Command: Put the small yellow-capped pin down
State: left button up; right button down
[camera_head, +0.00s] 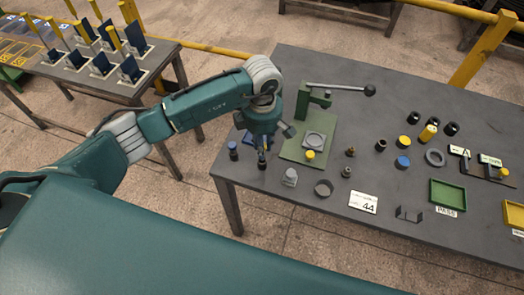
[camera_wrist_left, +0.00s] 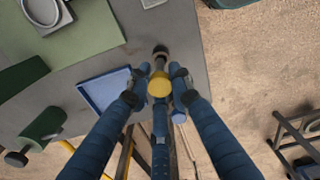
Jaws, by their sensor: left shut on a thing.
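The small yellow-capped pin (camera_wrist_left: 159,87) is between the blue fingers of my left gripper (camera_wrist_left: 160,78) in the left wrist view. Its round yellow cap faces the camera, and a dark part shows beyond it. In the head view my left gripper (camera_head: 262,155) points down over the left end of the grey table (camera_head: 330,240), left of the green press plate. The pin is mostly hidden by the fingers there. I cannot tell whether its lower end touches the table. My right gripper is not in view.
A green press (camera_head: 306,98) stands behind, with a yellow-topped piece (camera_head: 310,155) on its plate. A grey knurled part (camera_head: 290,177) stands right of the gripper. A blue tray (camera_wrist_left: 106,90) lies beside the pin. The table's edge is close by. Several small parts stand farther right.

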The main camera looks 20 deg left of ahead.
pick_arm(q)
notch_tip(320, 180, down, 4)
jog(key=shift+r+p, duration=0.25)
jog(key=shift+p, duration=0.3)
jog(key=shift+f, duration=0.45)
jog(key=shift+c, duration=0.2)
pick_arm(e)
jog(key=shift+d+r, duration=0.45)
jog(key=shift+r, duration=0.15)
pick_arm(q)
jog(key=shift+o, duration=0.2)
jog(key=shift+f, duration=0.1)
jog(key=o, duration=0.9)
jog(key=shift+o, duration=0.2)
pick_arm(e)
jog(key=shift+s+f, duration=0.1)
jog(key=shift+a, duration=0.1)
